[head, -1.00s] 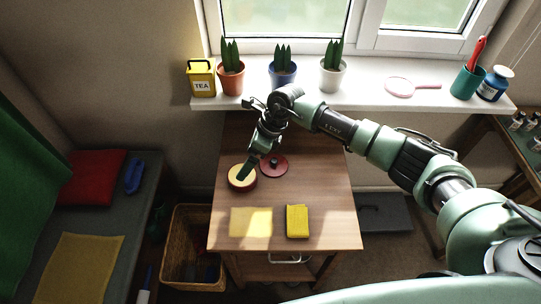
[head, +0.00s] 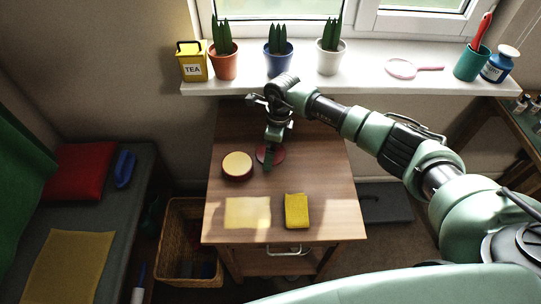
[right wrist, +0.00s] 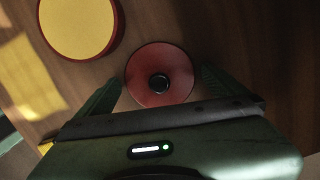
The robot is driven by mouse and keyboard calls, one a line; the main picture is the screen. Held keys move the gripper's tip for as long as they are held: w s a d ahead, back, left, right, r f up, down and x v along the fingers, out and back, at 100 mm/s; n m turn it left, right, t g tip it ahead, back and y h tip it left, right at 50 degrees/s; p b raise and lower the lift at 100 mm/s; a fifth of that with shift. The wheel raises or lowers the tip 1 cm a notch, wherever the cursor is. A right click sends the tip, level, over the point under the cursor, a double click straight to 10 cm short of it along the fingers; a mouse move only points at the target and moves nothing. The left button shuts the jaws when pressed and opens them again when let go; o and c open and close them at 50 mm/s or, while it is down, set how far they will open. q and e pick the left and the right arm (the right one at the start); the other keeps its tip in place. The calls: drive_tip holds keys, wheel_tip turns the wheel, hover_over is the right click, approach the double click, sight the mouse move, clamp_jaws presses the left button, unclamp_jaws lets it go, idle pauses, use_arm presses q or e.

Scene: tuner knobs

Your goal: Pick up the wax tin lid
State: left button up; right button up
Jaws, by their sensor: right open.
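The wax tin lid is a red disc with a dark knob in its middle. It lies flat on the wooden table, and in the head view the lid (head: 278,155) is partly hidden by my right gripper (head: 268,160). In the right wrist view the lid (right wrist: 160,75) lies between and just ahead of the two fingers of my right gripper (right wrist: 163,88), which is open and empty. The red wax tin with pale yellow wax (head: 237,165) sits to the left of the lid; the tin also shows in the right wrist view (right wrist: 78,25). My left gripper is not in view.
A yellow cloth (head: 248,213) and a yellow sponge (head: 297,211) lie near the table's front edge (head: 270,240). Potted plants, a tea tin (head: 192,62) and other items stand on the windowsill (head: 350,80) behind. A basket (head: 185,215) is left of the table.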

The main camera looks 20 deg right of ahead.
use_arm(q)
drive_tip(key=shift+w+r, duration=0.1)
use_arm(e)
drive_tip(key=shift+r, duration=0.15)
drive_tip(key=c, duration=1.2)
drive_tip(key=shift+c, duration=0.2)
